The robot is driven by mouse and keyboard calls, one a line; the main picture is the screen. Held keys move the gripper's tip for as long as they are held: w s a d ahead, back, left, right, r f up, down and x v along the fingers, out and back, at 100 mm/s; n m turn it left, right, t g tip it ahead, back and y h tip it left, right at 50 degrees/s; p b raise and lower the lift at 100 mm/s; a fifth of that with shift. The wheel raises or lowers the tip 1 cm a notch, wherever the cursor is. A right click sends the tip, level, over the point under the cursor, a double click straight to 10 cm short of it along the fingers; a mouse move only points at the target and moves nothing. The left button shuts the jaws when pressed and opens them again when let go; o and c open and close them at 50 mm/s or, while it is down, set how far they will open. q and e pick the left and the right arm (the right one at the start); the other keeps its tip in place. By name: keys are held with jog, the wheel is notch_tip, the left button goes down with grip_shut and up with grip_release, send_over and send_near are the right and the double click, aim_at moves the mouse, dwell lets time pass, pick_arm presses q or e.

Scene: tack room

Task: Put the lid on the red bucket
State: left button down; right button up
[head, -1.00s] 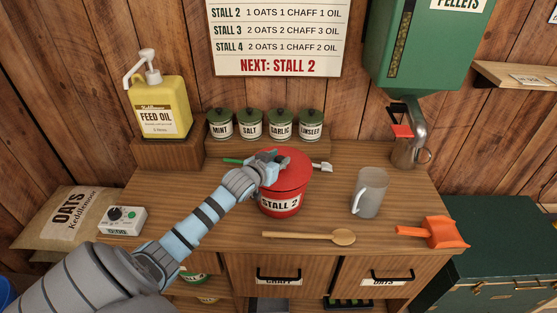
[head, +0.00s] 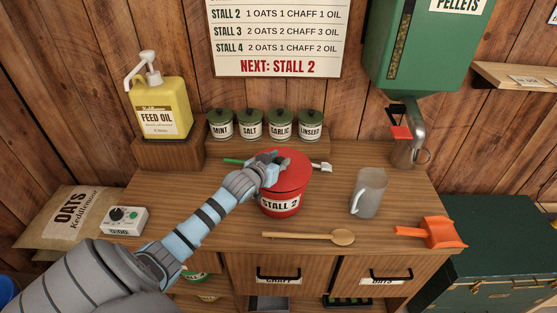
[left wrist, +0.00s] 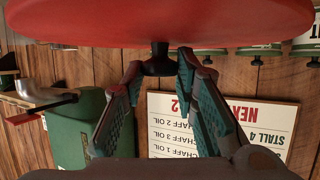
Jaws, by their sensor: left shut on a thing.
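The red bucket (head: 280,207) labelled "STALL 2" stands upright on the wooden counter. The round red lid (head: 292,172) is over the bucket's mouth and hides its inside. I cannot tell whether it rests on the rim or is just above it. My left gripper (head: 267,164) is at the lid's top, shut on its dark knob. In the left wrist view, the lid (left wrist: 85,22) spans the top and its knob (left wrist: 158,62) is between the fingertips of the left gripper (left wrist: 158,72). My right gripper is not in view.
A wooden spoon (head: 308,237) lies in front of the bucket, with a grey mug (head: 369,194) and an orange scoop (head: 437,232) to the right. A green-handled tool (head: 322,167) lies behind. Jars (head: 250,126) stand on a riser at the back. Counter left of the bucket is mostly clear.

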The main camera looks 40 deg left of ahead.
pick_arm(q)
jog(key=shift+f+b, duration=0.45)
jog(key=shift+f, duration=0.15)
jog(key=c, duration=1.6)
grip_release()
jog(key=shift+o, duration=0.2)
jog(key=shift+s+r, duration=0.15)
jog(key=p+v, duration=0.2)
jog(key=v, duration=0.8)
jog(key=shift+s, duration=0.4)
jog(key=shift+d, duration=0.1)
